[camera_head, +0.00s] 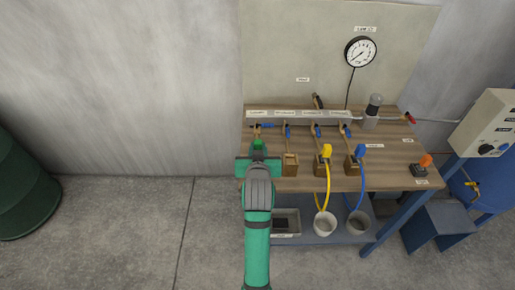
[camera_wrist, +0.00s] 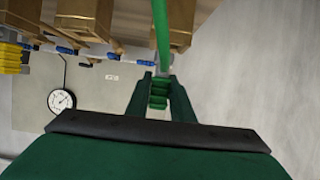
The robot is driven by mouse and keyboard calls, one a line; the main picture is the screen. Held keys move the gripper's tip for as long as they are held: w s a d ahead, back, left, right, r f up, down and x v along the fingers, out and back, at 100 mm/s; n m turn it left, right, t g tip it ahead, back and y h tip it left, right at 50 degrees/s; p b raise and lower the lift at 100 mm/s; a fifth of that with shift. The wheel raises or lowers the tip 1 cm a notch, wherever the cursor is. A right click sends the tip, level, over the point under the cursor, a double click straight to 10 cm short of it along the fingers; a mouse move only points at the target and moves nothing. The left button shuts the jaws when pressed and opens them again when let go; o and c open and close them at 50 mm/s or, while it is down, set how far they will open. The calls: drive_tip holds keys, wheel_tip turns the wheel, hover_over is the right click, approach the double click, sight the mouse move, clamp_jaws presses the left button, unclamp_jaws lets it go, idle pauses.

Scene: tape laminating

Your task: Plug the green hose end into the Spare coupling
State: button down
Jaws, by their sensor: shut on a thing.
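My gripper (camera_head: 258,154) is at the left end of the workbench, in front of the manifold (camera_head: 298,115). In the wrist view my gripper (camera_wrist: 159,82) is shut on the green hose end (camera_wrist: 158,98). The green hose (camera_wrist: 162,32) runs from it to the top edge of that view. The manifold carries several couplings with blue-handled valves and a strip of white labels. The labels are too small to read, so I cannot tell which coupling is Spare. My arm hides part of the leftmost station, and I cannot tell whether the hose end touches a coupling.
Wooden blocks (camera_head: 290,165) stand along the bench (camera_head: 385,180). A yellow hose (camera_head: 327,185) and a blue hose (camera_head: 361,185) hang from two of them into pots below. A gauge (camera_head: 360,52) is on the back panel. A green drum (camera_head: 25,185) stands far left.

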sight(257, 142)
drive_tip(key=shift+s+a, duration=0.1)
drive_tip(key=shift+a, duration=0.15)
drive_tip(key=shift+d+f, duration=0.2)
drive_tip(key=shift+f, duration=0.45)
idle(0.6)
drive_tip(key=shift+a+f, duration=0.15)
drive_tip(key=shift+f, duration=0.1)
idle(0.6)
drive_tip(key=c, duration=1)
unclamp_jaws()
drive_tip(key=shift+r, duration=3.5)
